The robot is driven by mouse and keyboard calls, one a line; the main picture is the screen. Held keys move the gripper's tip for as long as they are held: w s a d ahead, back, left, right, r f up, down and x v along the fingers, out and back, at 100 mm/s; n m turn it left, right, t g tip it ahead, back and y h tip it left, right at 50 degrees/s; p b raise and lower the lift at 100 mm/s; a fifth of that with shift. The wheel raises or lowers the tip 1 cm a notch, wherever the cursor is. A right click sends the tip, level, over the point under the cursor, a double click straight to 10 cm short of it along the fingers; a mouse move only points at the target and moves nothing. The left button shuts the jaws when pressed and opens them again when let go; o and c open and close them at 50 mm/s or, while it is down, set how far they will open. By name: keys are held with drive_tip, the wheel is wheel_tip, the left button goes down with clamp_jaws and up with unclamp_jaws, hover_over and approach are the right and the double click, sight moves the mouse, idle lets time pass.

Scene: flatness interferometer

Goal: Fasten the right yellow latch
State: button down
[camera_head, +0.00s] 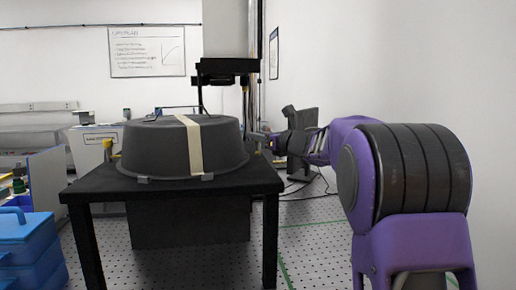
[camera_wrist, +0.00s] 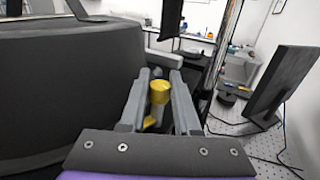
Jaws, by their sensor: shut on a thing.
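The right yellow latch (camera_wrist: 159,92) stands between my gripper's two grey fingers in the wrist view, close beside the dark round cover's wall. My gripper (camera_wrist: 158,88) is shut on it. In the head view my gripper (camera_head: 268,141) reaches in from the right to the right side of the dark cover (camera_head: 150,150), and the latch there is too small and hidden to make out. The cover sits on a black table (camera_head: 240,183) with a beige strap (camera_head: 194,148) over it. Another yellow latch (camera_head: 107,145) shows at the cover's left side.
A monitor (camera_wrist: 284,83) stands to the right of my gripper in the wrist view. A dark instrument head on a pale column (camera_head: 224,70) rises behind the cover. Blue cases (camera_head: 25,250) sit at the lower left. The perforated floor right of the table looks mostly clear.

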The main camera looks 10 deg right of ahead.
drive_tip(key=m+t+h, duration=0.1)
drive_tip(key=m+h, duration=0.2)
drive_tip(key=h, duration=0.1)
drive_tip(key=shift+a+t, duration=0.1)
drive_tip(key=shift+t, duration=0.3)
drive_tip(key=shift+m+h, duration=0.6)
drive_tip(key=shift+h, duration=0.5)
drive_tip(key=shift+a+m+h, duration=0.1)
drive_tip(key=shift+m+h, duration=0.7)
drive_tip(key=shift+h, duration=0.5)
drive_tip(key=shift+d+r+m+h, duration=0.1)
drive_tip(key=shift+d+m+h, duration=0.1)
drive_tip(key=shift+m+h, duration=0.7)
drive_tip(key=c, duration=0.6)
unclamp_jaws()
drive_tip(key=shift+c, duration=0.2)
